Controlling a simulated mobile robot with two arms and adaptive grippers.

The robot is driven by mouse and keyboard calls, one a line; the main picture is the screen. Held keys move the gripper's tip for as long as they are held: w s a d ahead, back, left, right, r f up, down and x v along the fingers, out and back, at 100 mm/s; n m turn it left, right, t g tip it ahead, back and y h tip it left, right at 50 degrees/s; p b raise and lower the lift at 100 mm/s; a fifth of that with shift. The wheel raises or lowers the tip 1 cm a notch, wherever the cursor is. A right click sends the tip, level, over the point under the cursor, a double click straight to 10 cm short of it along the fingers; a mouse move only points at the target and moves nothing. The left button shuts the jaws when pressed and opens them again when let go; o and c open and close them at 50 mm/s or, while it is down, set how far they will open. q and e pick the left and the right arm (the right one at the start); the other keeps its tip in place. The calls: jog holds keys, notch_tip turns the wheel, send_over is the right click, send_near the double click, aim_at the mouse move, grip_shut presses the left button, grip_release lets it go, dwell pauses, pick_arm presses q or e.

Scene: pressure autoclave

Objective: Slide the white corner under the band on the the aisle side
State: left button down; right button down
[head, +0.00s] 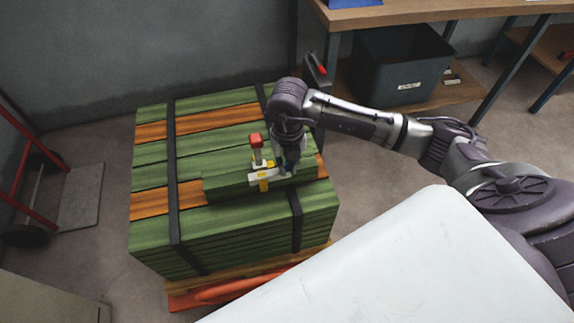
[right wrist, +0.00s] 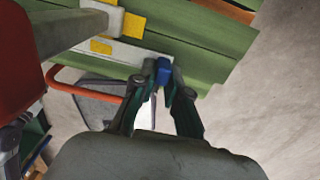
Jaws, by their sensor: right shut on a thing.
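A stack of green and orange boards (head: 225,218) lies on a pallet, with a left black band (head: 172,160) and a right black band (head: 296,220) around it. A white piece with yellow patches (head: 259,181), which looks like the white corner, lies on a raised green board near the right band. It also shows in the right wrist view (right wrist: 122,53). My right gripper (right wrist: 161,88) is shut on the blue end (right wrist: 164,70) of this piece. The arm hides part of the right band, and I cannot tell whether the piece is under it. My left gripper is not in view.
A grey post with a red top (head: 256,141) rises beside the white piece, close to my right gripper. A workbench (head: 400,14) with a dark bin (head: 398,65) stands behind. A red hand truck (head: 45,135) is at left.

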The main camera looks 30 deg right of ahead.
jog(key=c, duration=1.1)
grip_release()
